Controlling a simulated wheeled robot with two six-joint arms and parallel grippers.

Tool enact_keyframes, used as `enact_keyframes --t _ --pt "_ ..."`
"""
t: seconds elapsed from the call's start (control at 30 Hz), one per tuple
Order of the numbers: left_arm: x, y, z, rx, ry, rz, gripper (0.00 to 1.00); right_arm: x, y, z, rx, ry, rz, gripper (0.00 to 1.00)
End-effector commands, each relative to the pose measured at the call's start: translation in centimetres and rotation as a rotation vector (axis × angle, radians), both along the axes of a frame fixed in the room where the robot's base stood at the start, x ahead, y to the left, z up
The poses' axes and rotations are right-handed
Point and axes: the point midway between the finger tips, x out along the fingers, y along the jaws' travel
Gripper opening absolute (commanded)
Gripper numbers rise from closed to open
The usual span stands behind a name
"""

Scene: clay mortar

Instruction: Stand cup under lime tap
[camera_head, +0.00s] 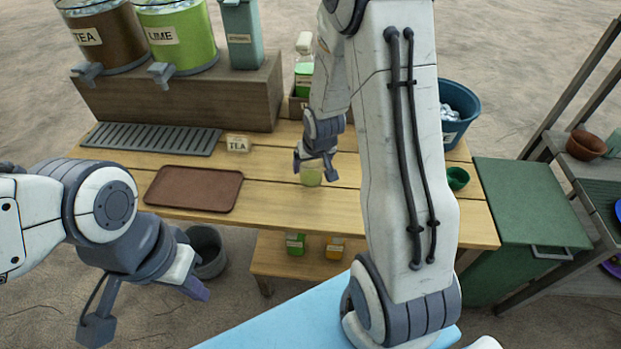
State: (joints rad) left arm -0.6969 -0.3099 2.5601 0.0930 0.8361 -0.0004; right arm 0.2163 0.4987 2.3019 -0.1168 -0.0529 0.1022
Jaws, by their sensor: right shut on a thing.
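The green lime dispenser (192,52) stands on a raised wooden block at the back left, with its grey lime tap (160,75) jutting out at the front. A pale greenish cup (311,176) is at the middle of the table, upright, at my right gripper (314,168). My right gripper is shut on the cup, and its fingers partly hide it; I cannot tell whether the cup touches the table. My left gripper (148,310) is open and empty in front of the table at the lower left.
A brown tea dispenser (105,42) is left of the lime one. A slatted drip grate (150,138) lies below the taps. A brown tray (193,188) and a TEA sign (237,143) are left of the cup. A green bowl (457,178) is at the right.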

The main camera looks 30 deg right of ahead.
Motion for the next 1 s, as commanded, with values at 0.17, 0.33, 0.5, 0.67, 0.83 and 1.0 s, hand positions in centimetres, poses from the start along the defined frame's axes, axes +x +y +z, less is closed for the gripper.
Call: enact_keyframes --t 0.17,0.33,0.5,0.67,0.83,1.0 --pt "0.0 0.0 -0.3 0.0 0.0 0.0 0.0 -0.1 0.0 -2.8 0.002 0.006 -0.001 0.28" --pt "0.0 0.0 -0.3 0.0 0.0 0.0 0.0 0.0 -0.1 -3.7 -0.001 0.0 0.0 0.28" --pt "0.0 0.0 -0.3 0.0 0.0 0.0 0.0 0.0 -0.1 -3.7 -0.001 0.0 -0.001 0.28" --pt "0.0 0.0 -0.7 0.0 0.0 0.0 0.0 -0.1 -0.1 -4.2 -0.001 0.0 -0.001 0.28" --pt "0.0 0.0 -0.6 0.0 0.0 0.0 0.0 -0.1 -0.1 -4.0 0.0 0.001 -0.001 1.0" --pt "0.0 0.0 -0.4 0.0 0.0 0.0 0.0 -0.1 -0.1 -3.8 -0.001 0.0 0.0 1.0"
